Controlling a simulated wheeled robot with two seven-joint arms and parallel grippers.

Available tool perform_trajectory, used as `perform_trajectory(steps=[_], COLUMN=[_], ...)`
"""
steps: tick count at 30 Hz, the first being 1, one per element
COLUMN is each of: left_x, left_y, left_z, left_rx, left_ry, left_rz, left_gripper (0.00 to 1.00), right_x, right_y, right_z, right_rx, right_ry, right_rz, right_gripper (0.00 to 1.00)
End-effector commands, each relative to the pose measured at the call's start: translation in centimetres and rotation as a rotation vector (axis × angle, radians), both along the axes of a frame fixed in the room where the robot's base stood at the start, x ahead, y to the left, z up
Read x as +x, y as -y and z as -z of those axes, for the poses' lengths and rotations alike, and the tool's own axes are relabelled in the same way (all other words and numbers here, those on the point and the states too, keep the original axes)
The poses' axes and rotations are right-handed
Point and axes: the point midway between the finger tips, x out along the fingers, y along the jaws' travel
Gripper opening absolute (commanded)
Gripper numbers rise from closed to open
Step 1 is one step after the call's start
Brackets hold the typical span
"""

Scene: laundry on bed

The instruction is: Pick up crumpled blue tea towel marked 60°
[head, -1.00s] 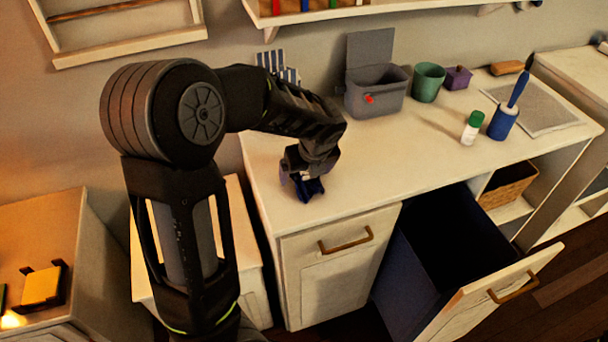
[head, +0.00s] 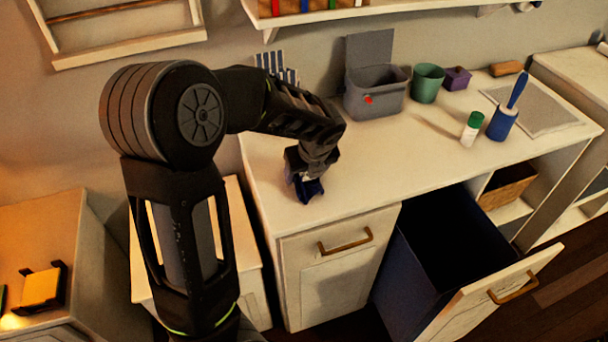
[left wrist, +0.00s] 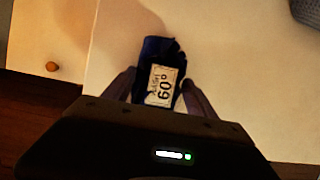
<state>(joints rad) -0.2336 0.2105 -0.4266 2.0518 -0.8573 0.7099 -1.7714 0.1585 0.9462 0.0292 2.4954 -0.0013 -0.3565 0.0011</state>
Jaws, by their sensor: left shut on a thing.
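The crumpled blue tea towel (head: 309,190) is small and dark blue and sits at the left part of the white counter top (head: 372,165). In the left wrist view the towel (left wrist: 160,75) shows a white label reading 60°. My left gripper (head: 306,178) is shut on the towel, with one finger on each side of it in the left wrist view (left wrist: 158,92). The gripper hides part of the towel in the head view. I cannot tell whether the towel touches the counter. My right gripper is not in view.
A grey open-lidded bin (head: 376,96), a green cup (head: 428,83), a purple box (head: 457,78), a white bottle with green cap (head: 471,130) and a blue-handled brush in a holder (head: 504,121) stand on the counter. Below, a drawer with a dark bin (head: 405,262) is pulled out.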

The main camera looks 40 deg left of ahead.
Motion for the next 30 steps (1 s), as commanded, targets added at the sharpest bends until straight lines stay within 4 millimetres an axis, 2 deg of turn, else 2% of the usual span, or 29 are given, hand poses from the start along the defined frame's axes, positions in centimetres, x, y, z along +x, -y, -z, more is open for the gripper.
perform_trajectory(steps=[4,8,18,21,30], left_x=[0.1,0.1,0.1,0.0,0.0], left_y=[0.0,0.0,0.0,-0.1,0.0], left_z=[-0.4,-1.7,-8.1,-9.3,-10.1], left_rx=[0.0,0.0,0.0,0.001,0.001], left_ry=[0.002,0.004,0.005,0.002,0.0], left_rz=[0.0,0.0,-0.001,-0.002,0.0], left_gripper=[0.23,0.23,0.23,0.23,0.23], right_x=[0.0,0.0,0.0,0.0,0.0], right_y=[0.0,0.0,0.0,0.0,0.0], right_z=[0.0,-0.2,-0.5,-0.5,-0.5], right_rx=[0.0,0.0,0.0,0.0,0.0], right_ry=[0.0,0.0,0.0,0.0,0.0], right_rz=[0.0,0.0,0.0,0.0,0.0], right_gripper=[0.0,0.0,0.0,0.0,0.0])
